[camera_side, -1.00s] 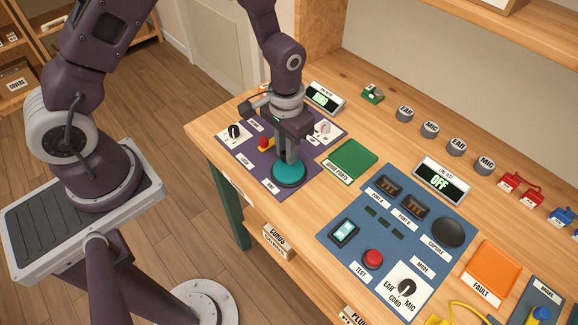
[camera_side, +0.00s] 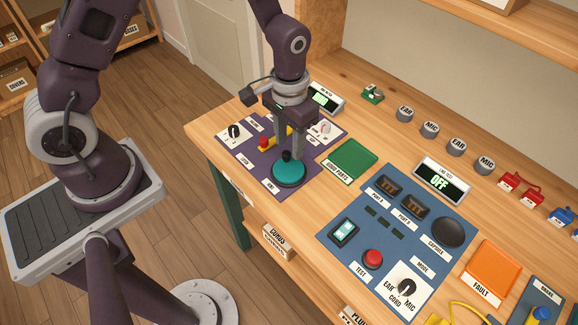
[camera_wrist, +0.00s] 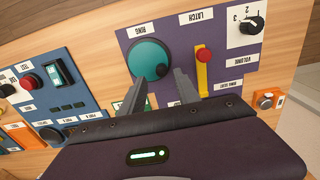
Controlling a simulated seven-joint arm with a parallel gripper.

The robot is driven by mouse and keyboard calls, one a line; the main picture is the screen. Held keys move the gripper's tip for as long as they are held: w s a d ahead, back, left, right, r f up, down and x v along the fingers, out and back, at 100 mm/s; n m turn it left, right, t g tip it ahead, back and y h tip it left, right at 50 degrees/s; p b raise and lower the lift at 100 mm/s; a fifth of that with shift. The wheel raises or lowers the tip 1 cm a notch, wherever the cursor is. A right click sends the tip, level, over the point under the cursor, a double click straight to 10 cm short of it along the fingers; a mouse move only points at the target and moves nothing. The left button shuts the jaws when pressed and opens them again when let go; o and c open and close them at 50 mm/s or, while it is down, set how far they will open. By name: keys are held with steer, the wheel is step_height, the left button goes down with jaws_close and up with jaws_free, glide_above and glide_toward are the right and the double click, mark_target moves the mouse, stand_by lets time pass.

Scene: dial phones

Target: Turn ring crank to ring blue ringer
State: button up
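The ring crank (camera_side: 289,174) is a teal disc with a dark upright knob (camera_side: 287,156), on the purple panel (camera_side: 262,174) beside a RING label. My gripper (camera_side: 290,148) is just above the knob, its fingers pointing down. In the wrist view the crank (camera_wrist: 146,55) and its knob (camera_wrist: 162,70) lie just beyond my fingertips (camera_wrist: 158,77). The fingers are spread on either side of the knob and look empty. I cannot make out a blue ringer.
A yellow latch lever (camera_wrist: 203,70) with a red end stands close beside the crank. A green tray (camera_side: 350,158) and the blue test panel (camera_side: 350,262) lie to the right. A small lit display (camera_side: 323,98) is behind.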

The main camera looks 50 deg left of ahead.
mark_target(289, 153)
steer(key=shift+r, duration=2.45)
step_height(289, 153, up, 10)
steer(key=s+a+t, duration=0.2)
steer(key=s, duration=0.1)
steer(key=s+a+r+t, duration=0.1)
steer(key=s+r, duration=0.4)
steer(key=s, duration=0.3)
steer(key=s+a+r+t, duration=0.1)
steer(key=s+r+t, duration=0.1)
steer(key=s+r, duration=0.3)
steer(key=s, duration=0.2)
steer(key=shift+s+a+t, duration=0.3)
steer(key=shift+s+a, duration=0.05)
steer(key=shift+r, duration=0.1)
